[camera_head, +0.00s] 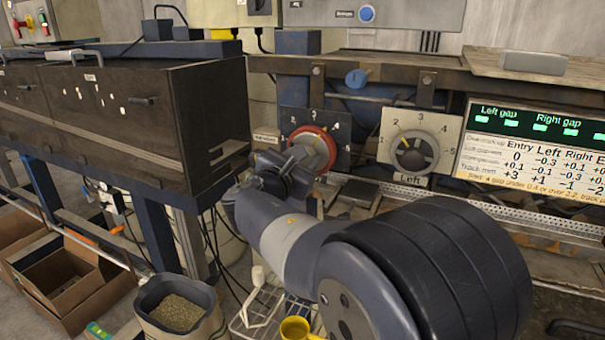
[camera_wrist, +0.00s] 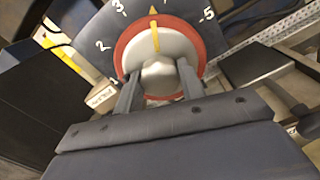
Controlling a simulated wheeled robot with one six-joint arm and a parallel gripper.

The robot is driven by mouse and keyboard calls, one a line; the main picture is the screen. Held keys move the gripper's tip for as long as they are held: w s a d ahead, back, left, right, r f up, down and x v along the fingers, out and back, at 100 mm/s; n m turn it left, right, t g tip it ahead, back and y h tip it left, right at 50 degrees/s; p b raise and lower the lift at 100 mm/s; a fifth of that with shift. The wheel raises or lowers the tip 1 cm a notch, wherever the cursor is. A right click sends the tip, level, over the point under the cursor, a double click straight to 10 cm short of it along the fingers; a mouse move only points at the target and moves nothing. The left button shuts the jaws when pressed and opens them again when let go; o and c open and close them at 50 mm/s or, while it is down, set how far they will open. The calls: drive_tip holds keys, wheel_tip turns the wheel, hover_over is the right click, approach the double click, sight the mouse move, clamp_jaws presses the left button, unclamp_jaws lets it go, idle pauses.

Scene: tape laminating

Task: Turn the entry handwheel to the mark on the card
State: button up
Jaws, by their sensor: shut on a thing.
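The red-rimmed handwheel (camera_head: 325,135), which I take for the entry one, is on a dark numbered plate (camera_head: 287,120) left of the "Left" handwheel (camera_head: 413,155). Its own label is too small to read. My gripper (camera_head: 303,160) is shut on its grey hub; in the wrist view the two fingers (camera_wrist: 159,84) stand either side of the hub. There the wheel's red rim (camera_wrist: 124,44) and yellow line (camera_wrist: 155,36) show; the line points up, close to a small yellow mark. The card (camera_head: 530,160) at right has an Entry column starting with 0; its lower lines are hard to read.
A dark cabinet (camera_head: 110,115) stands at left, close to my arm. Below are a bin of granules (camera_head: 205,325), a yellow cup (camera_head: 296,328) and cardboard boxes (camera_head: 75,300).

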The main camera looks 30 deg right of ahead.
drive_tip(key=shift+f+m+b, duration=0.1)
drive_tip(key=shift+m+b, duration=1)
drive_tip(key=shift+b, duration=0.1)
drive_tip(key=o, duration=1)
drive_tip(key=b+v, duration=0.1)
drive_tip(key=v, duration=1)
drive_tip(key=shift+b, duration=0.3)
drive_tip(key=shift+d, duration=0.1)
drive_tip(key=p+x, duration=0.1)
drive_tip(key=x, duration=0.9)
drive_tip(key=shift+w+d+p, duration=0.3)
drive_tip(key=shift+p, duration=0.05)
